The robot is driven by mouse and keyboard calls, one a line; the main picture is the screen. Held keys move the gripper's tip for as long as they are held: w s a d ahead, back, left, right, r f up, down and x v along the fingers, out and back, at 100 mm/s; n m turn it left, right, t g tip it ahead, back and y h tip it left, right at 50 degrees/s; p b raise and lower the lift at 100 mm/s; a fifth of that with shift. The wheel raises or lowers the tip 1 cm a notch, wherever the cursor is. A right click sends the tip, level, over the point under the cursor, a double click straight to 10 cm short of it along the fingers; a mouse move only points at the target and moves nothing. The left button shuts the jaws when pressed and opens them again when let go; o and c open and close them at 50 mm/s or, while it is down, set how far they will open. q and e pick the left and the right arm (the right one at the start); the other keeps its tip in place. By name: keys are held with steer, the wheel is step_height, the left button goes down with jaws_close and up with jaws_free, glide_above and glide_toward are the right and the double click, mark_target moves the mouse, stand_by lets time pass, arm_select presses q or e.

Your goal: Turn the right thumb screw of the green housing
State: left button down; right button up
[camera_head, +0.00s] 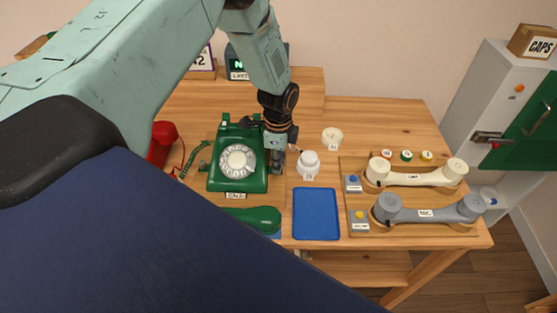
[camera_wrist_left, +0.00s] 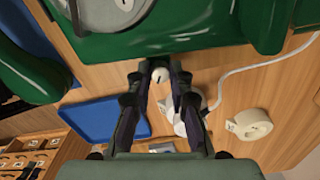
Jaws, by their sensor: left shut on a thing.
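The green housing (camera_head: 225,180) is a dial phone body with a pale dial, standing on the wooden table left of the blue tray. It also shows at the top of the left wrist view (camera_wrist_left: 185,42). My left gripper (camera_head: 277,167) reaches down at the housing's right side. In the left wrist view, its two dark fingers (camera_wrist_left: 160,72) are shut on a small pale round knob, the right thumb screw (camera_wrist_left: 160,75), beside the housing's wall. The fingers partly hide the screw, and its turn angle cannot be told. My right gripper is not in view.
A blue tray (camera_head: 316,215) lies just right of the gripper. A white round item (camera_head: 308,163) and a cream roll (camera_head: 332,137) stand close by. The green handset (camera_head: 258,218) lies in front. Cream (camera_head: 420,177) and grey (camera_head: 432,211) handsets rest at right.

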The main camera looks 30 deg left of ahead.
arm_select(q)
steer(key=n+p, duration=0.1)
steer(key=n, duration=0.4)
steer(key=shift+r, duration=0.1)
steer(key=n+p, duration=0.1)
steer(key=n, duration=0.4)
steer(key=shift+n+p, duration=0.3)
steer(key=shift+p, duration=0.1)
steer(key=c, duration=1.2)
jaws_free()
